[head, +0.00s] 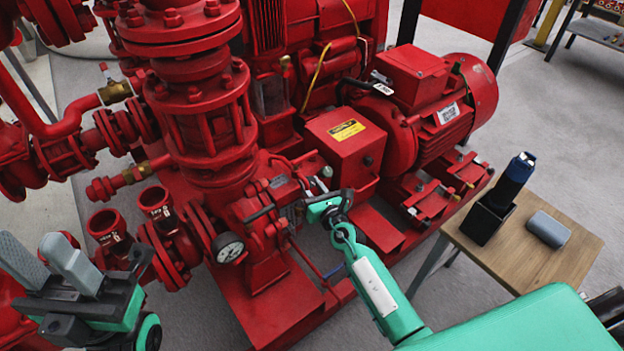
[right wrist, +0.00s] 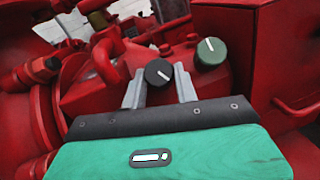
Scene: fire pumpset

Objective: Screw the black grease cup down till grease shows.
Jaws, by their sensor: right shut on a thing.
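The black grease cup (right wrist: 159,72), a round knob with a white line on top, sits on the red pump housing in the right wrist view. My right gripper (right wrist: 160,88) has a finger on either side of the cup and is shut on it. The white line runs diagonally, from upper left to lower right. I see no grease around it; its base is hidden. In the head view my right gripper (head: 318,207) is at the pump's bearing housing, and I cannot make out the cup there. My left gripper (head: 48,262) is open and empty at the lower left.
A green cup (right wrist: 211,52) with a white line stands just right of the black one. A pressure gauge (head: 228,247) is on the pump. The red motor (head: 455,100) is behind. A wooden table (head: 560,265) at right holds a black holder (head: 482,222) and a grey-blue cylinder (head: 547,229).

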